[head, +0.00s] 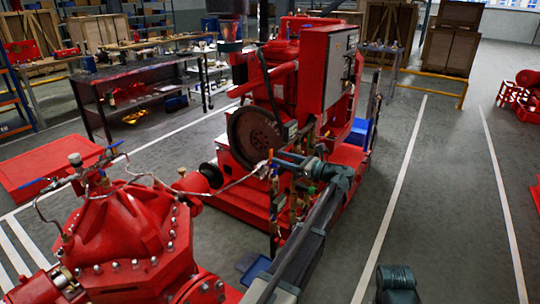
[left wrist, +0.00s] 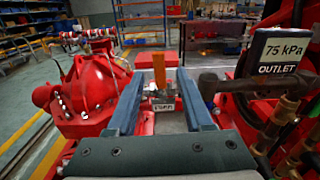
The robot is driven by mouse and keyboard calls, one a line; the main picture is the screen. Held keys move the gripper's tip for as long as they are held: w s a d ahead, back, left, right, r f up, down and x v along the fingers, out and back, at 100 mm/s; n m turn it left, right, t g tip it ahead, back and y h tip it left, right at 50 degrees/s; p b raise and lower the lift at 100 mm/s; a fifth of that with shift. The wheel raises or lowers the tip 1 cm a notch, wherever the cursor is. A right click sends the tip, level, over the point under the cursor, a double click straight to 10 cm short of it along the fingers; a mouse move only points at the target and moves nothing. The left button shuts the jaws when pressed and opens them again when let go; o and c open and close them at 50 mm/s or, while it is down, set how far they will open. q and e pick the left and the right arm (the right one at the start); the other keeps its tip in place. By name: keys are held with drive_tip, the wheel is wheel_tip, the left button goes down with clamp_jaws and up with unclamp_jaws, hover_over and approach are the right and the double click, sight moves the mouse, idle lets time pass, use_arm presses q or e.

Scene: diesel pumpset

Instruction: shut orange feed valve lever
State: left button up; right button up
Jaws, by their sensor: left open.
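The orange feed valve lever (left wrist: 159,69) stands upright in the left wrist view, above a small labelled valve body (left wrist: 161,104). In the head view the lever (head: 270,154) is a tiny orange spot beside the flywheel. My left gripper (head: 284,160) reaches leftward to the thin pipe there. In the left wrist view its two blue-grey fingers (left wrist: 160,82) are apart, with the lever showing in the gap between them. No contact with the lever is visible. How deep the lever sits between the fingers is hard to tell.
A red pump casing (head: 125,232) stands at the left, joined by thin pipe to the engine (head: 290,70). The flywheel (head: 256,137) is close behind the gripper.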

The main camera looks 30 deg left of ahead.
use_arm(q)
drive_tip(key=d, duration=0.6)
drive_tip(key=shift+s, duration=0.2)
drive_tip(key=s+d+f+n+h, duration=0.65)
drive_tip(key=s+d+f, duration=0.35)
drive_tip(key=s, duration=0.3)
drive_tip(key=s+d+f+n+h, duration=0.5)
drive_tip(key=s+d+f+h, duration=0.35)
drive_tip(key=s, duration=0.45)
drive_tip(key=s+d+f+n+g+h, duration=0.2)
drive_tip(key=s+d+f+n, duration=0.1)
drive_tip(key=s+d, duration=0.45)
wheel_tip(320, 180, up, 13)
drive_tip(key=p, duration=1.3)
drive_tip(key=shift+w+a, duration=0.3)
drive_tip(key=shift+w, duration=0.1)
